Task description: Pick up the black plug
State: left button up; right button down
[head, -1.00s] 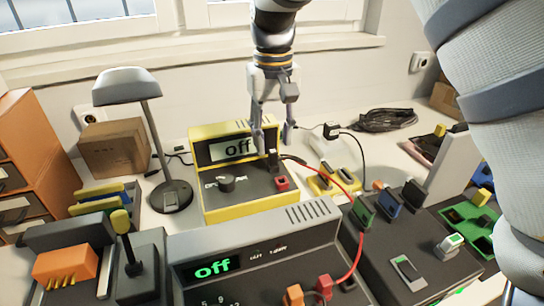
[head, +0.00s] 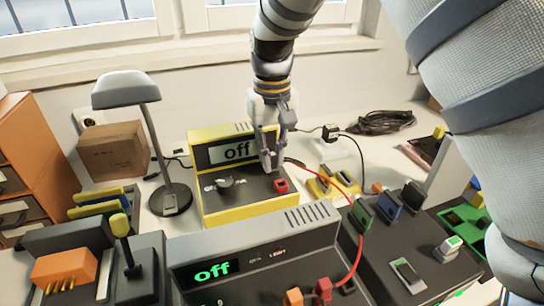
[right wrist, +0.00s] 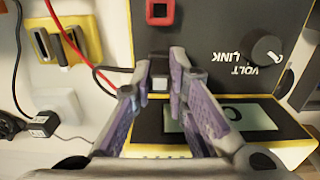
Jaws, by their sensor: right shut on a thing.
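My right gripper (head: 271,163) reaches down from the top of the head view onto the yellow-framed dark meter (head: 210,204). Its fingers are shut on the black plug, which they mostly hide in the head view. In the right wrist view the plug (right wrist: 160,83) shows as a small dark block with a pale end between the two purple-lined fingertips (right wrist: 160,84). A black cable runs from it to the left there. The plug is at the meter's face; I cannot tell whether it is still seated. My left gripper is not in view.
A red socket (head: 281,185) is beside the gripper, and a red cable (head: 352,262) loops to the right. A grey meter (head: 250,242) stands in front, a lamp (head: 128,90) to the left. A black adapter (head: 330,132) and coiled cable (head: 388,121) lie behind at right.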

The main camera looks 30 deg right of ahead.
jog(key=shift+w+r, duration=0.1)
jog(key=shift+r, duration=0.4)
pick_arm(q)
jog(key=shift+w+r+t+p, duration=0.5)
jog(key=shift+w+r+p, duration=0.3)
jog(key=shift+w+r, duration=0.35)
pick_arm(e)
jog(key=s+d+r, duration=0.3)
jog(key=s+r, duration=0.9)
jog(key=s, duration=0.2)
jog(key=shift+r, duration=0.2)
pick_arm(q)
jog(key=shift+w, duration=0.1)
pick_arm(e)
jog(key=shift+w, duration=0.1)
jog(key=shift+a, duration=0.1)
